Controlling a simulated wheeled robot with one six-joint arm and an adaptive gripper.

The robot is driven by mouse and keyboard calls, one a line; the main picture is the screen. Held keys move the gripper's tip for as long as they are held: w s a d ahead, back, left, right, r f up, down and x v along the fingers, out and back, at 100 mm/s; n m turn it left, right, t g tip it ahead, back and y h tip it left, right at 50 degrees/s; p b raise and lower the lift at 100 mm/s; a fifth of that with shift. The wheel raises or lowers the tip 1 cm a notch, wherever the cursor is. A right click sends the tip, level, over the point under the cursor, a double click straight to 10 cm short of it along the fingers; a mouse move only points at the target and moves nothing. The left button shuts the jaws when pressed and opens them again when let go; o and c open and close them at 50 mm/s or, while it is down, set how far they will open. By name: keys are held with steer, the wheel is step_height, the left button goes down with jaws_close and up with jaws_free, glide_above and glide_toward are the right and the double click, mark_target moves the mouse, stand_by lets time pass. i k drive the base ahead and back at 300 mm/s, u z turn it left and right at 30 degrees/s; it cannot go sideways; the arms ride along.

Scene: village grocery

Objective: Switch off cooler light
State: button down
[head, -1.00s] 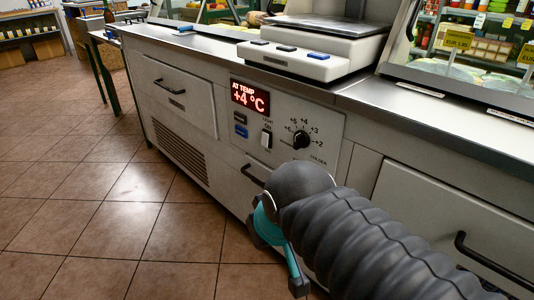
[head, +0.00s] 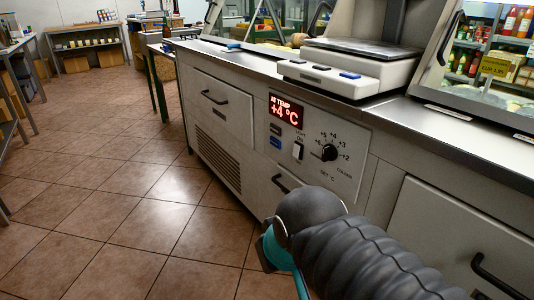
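The cooler's control panel (head: 322,130) is on the front of the grey counter. It has a red display (head: 286,110) reading "AT TEMP +4 °C". Below the display, a white rocker switch (head: 298,151) sits beside a small label that seems to read "LIGHT ON". A black dial (head: 329,152) is to its right, and a blue button (head: 276,142) to its left. My arm, in a dark ribbed sleeve, reaches in from the lower right. The teal part of my gripper (head: 279,262) shows below the panel, apart from the switch. Its fingertips are not clearly visible.
A scale (head: 350,73) stands on the countertop above the panel. Drawers with black handles are at left (head: 216,97) and lower right (head: 497,279). A vent grille (head: 218,158) is low on the counter. The tiled floor (head: 125,200) at left is clear.

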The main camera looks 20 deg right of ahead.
mark_target(296, 151)
steer(key=u, duration=0.8)
steer(key=i, duration=0.3)
steer(key=z, duration=1.6)
